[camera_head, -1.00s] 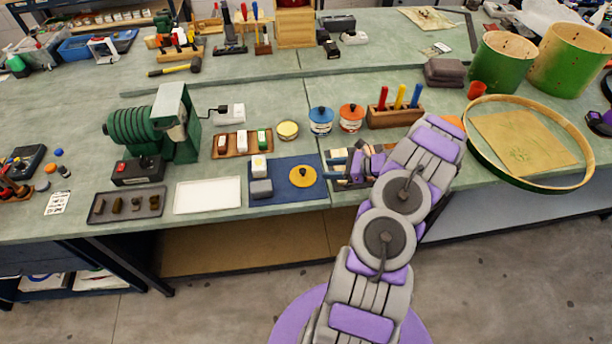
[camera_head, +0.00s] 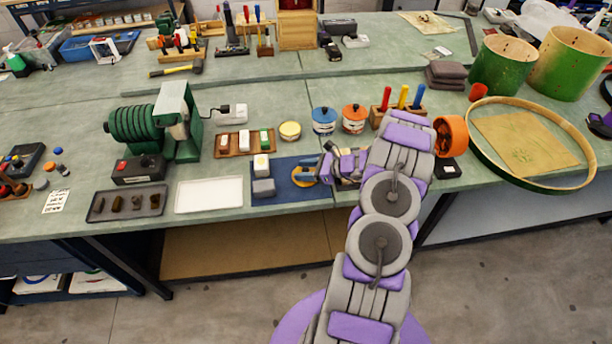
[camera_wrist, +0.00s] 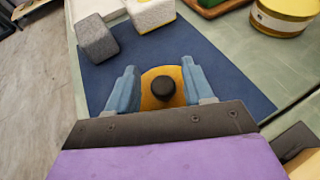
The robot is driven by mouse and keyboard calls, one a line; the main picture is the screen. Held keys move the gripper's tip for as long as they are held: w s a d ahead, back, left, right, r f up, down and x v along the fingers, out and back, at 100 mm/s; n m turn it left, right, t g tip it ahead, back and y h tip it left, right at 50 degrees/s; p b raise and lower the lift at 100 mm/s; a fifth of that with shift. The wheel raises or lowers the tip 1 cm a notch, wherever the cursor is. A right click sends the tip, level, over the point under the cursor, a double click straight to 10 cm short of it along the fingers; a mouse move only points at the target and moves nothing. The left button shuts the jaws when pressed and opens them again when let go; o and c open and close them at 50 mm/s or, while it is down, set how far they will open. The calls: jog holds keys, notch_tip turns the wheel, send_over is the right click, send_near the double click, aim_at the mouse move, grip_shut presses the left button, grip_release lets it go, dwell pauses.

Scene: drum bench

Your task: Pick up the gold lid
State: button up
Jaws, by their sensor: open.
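The gold lid (camera_wrist: 150,103) is a round yellow disc with a dark knob on top. It lies on the blue mat (camera_wrist: 105,75). In the head view the lid (camera_head: 300,174) is partly covered by my gripper (camera_head: 324,168). In the wrist view my gripper (camera_wrist: 157,90) is open. Its two blue fingers stand on either side of the lid's knob, with visible gaps to it. The lid's near edge is hidden by the gripper body. I cannot tell how high the fingertips are above the mat.
A grey block (camera_wrist: 96,40) and a white-and-yellow block (camera_wrist: 151,12) share the mat. A yellow tin (camera_wrist: 283,15) stands at the upper right in the wrist view. A white tray (camera_head: 208,195) lies left of the mat. A wooden holder with upright tools (camera_head: 381,115) stands behind my arm.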

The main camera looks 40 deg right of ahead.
jog(key=shift+a, duration=0.15)
jog(key=shift+c, duration=0.8)
jog(key=shift+d+f, duration=0.1)
jog(key=shift+d, duration=0.6)
jog(key=c, duration=0.6)
jog(key=shift+c, duration=0.7)
jog(key=shift+a, duration=0.45)
grip_shut()
